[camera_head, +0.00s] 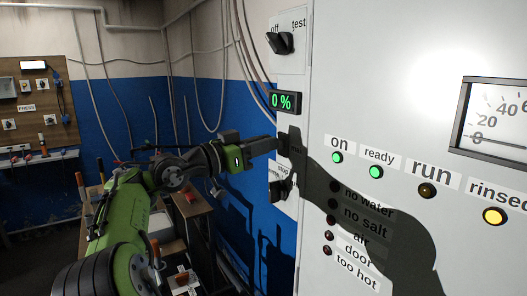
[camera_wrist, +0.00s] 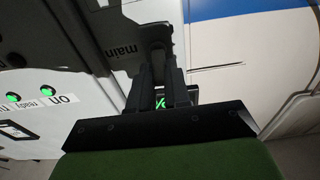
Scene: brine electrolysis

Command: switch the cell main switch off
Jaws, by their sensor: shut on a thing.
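The cell main switch shows in the wrist view as a dark handle (camera_wrist: 156,35) beside a label reading "main". In the head view the dark switch (camera_head: 293,148) sits on the cabinet's left edge, below the "0 %" display, partly hidden and in shadow. My gripper (camera_head: 274,144) reaches it from the left, with its fingers level with it. In the wrist view my gripper (camera_wrist: 160,68) is shut on the handle, one finger on each side. The switch's exact setting cannot be read.
A rotary switch (camera_head: 280,42) marked "off" and "test" is above; another dark knob (camera_head: 280,189) is just below. The display (camera_head: 285,102) reads 0 %. The "on" lamp (camera_head: 337,157) and "ready" lamp (camera_head: 376,171) are green; the "rinsed" lamp (camera_head: 494,216) is yellow.

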